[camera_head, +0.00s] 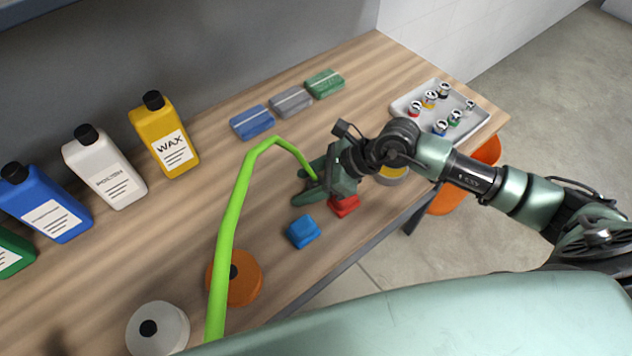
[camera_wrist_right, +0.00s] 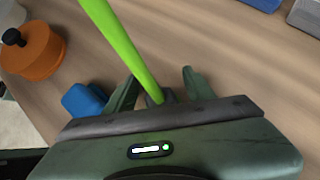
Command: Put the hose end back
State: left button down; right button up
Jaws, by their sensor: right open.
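A bright green hose (camera_head: 226,235) rises from the front of the wooden bench, bends over and comes down at my right gripper (camera_head: 316,186). In the right wrist view, the hose (camera_wrist_right: 118,40) runs down between the two fingers of my right gripper (camera_wrist_right: 158,88) to a dark grey end piece (camera_wrist_right: 160,98). The fingers stand apart, with a gap on each side of the hose. The lower part of the end piece is hidden by the gripper body. I cannot tell whether it touches the bench. My left gripper is out of view.
A blue block (camera_head: 303,232) and a red block (camera_head: 344,206) lie beside the right gripper. An orange round pad (camera_head: 245,278) and a white one (camera_head: 158,328) lie left. Several bottles (camera_head: 165,140) line the wall. A tray (camera_head: 480,128) stands at the far right above an orange bucket (camera_head: 487,150).

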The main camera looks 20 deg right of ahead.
grip_shut()
